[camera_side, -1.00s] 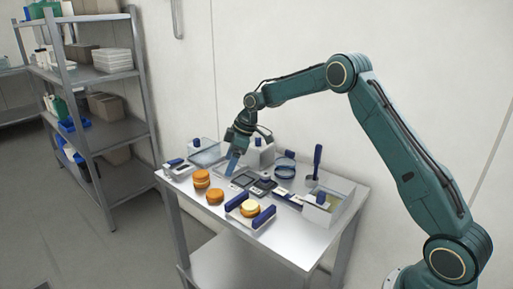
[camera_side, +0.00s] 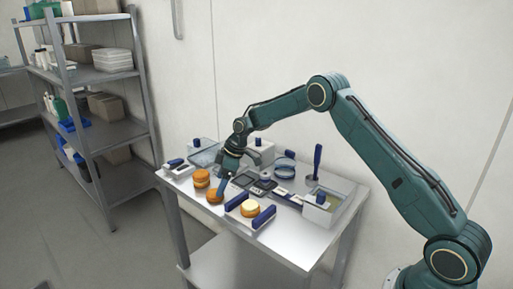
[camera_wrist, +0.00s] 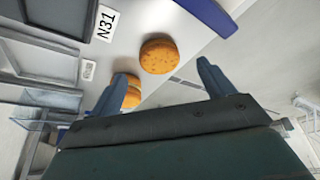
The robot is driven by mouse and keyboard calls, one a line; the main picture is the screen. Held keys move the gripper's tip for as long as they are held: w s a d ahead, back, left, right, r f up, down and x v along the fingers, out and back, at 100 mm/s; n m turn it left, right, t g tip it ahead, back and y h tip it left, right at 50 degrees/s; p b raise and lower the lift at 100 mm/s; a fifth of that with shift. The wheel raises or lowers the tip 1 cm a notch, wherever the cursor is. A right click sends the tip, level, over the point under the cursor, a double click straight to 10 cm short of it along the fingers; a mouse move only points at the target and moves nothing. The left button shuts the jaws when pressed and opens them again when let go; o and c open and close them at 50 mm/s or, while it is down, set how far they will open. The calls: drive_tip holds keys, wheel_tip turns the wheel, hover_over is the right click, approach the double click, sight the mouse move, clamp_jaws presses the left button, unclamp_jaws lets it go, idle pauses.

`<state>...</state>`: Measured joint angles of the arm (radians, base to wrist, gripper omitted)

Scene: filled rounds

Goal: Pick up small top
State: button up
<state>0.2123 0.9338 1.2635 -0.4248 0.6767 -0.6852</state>
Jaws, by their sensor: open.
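A single orange-brown round (camera_side: 215,196) lies flat on the metal table, the likely small top. It also shows whole in the wrist view (camera_wrist: 159,56), ahead of the gap between my fingers. A filled stack of rounds (camera_side: 201,178) stands just behind it. In the wrist view this stack (camera_wrist: 132,97) is partly hidden by my left-hand finger. My gripper (camera_side: 222,182) is open and empty, pointing down close above and beside the single round. In the wrist view my gripper (camera_wrist: 163,72) shows its two blue fingers wide apart. Touching the round cannot be told.
A pale-topped round (camera_side: 250,209) sits between blue-edged bars at the table's front. Small devices (camera_side: 262,186) lie right of my gripper. A white bin (camera_side: 325,207) stands at the right end and a clear box (camera_side: 205,157) at the back. A label reading N31 (camera_wrist: 104,23) is near the round.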

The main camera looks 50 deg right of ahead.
sight(211, 197)
drive_tip(key=shift+x, duration=2.15)
drive_tip(key=shift+w, duration=0.1)
drive_tip(key=c, duration=0.8)
